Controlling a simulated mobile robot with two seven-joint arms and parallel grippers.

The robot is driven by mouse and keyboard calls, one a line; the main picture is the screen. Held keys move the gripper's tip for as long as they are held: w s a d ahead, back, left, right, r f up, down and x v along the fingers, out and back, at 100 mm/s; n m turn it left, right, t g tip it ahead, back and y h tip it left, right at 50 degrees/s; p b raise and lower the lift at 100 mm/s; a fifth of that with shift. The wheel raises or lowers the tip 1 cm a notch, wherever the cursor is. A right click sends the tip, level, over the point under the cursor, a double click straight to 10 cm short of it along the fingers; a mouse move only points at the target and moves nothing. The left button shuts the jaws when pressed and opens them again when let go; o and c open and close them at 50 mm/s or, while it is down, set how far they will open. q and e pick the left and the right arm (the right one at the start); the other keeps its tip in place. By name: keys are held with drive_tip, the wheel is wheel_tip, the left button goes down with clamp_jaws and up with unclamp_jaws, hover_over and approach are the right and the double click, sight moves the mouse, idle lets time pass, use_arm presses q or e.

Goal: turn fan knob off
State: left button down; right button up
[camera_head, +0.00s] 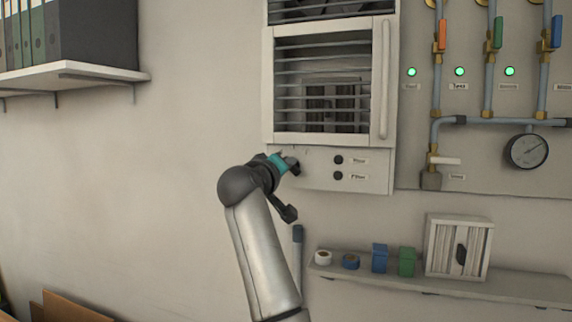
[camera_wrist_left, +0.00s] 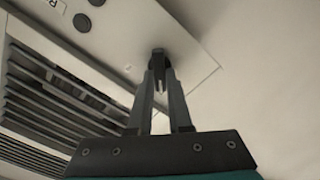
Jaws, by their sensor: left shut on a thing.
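The fan unit (camera_head: 330,88) is a pale wall-mounted cabinet with a slatted window and a lower control panel (camera_head: 370,184). My left gripper (camera_head: 293,164) is at the left end of that panel. In the left wrist view, the fingers of my left gripper (camera_wrist_left: 160,68) are closed around a small dark knob (camera_wrist_left: 157,52) on the panel near its edge. The fingers and palm hide much of the knob, and its setting cannot be read. My right gripper is in neither view.
Two round black buttons (camera_head: 338,168) sit on the panel, right of the gripper. Pipes with coloured valve handles, green lamps and a gauge (camera_head: 527,151) are at the right. A low shelf (camera_head: 450,282) holds tape rolls and small boxes.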

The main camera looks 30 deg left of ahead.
use_arm(q)
drive_tip(key=shift+f, duration=0.1)
drive_tip(key=c, duration=0.8)
unclamp_jaws()
drive_tip(key=shift+c, duration=0.2)
drive_tip(key=b+v, duration=0.3)
drive_tip(key=v, duration=1.2)
drive_tip(key=shift+s, duration=0.15)
